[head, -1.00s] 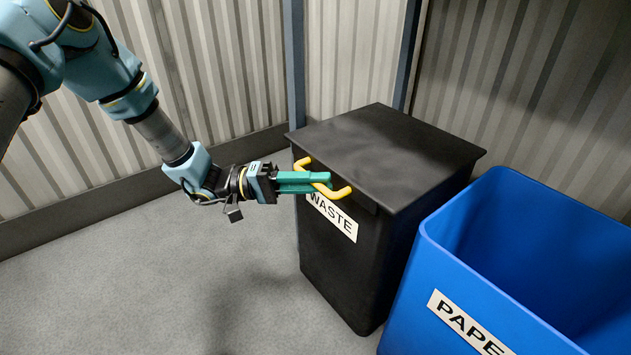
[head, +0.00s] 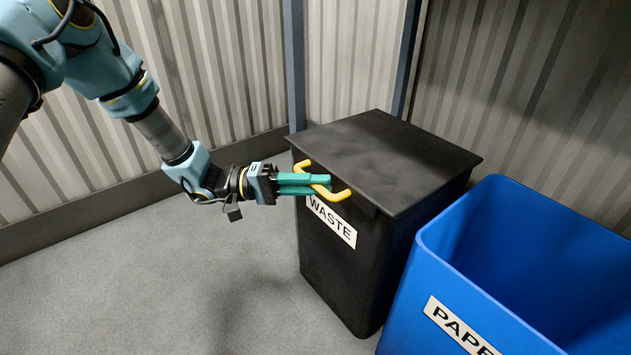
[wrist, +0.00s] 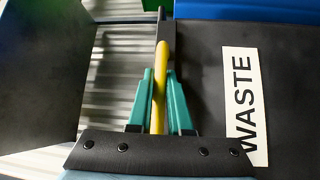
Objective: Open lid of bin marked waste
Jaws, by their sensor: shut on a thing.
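The black waste bin (head: 335,265) stands in the middle of the head view with a white WASTE label (head: 331,221) on its front. Its flat black lid (head: 385,155) lies closed on top. A yellow handle (head: 340,195) is fixed at the lid's front edge. My gripper (head: 325,184) is shut on the handle, with teal fingers above and below it. In the wrist view the handle (wrist: 159,85) runs between the two fingers, and the WASTE label (wrist: 242,100) is to the right.
An open blue bin (head: 520,265) with a label starting PAPE stands to the right, close beside the waste bin. Corrugated walls (head: 200,80) stand behind. The grey floor (head: 150,290) at the left and front is clear.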

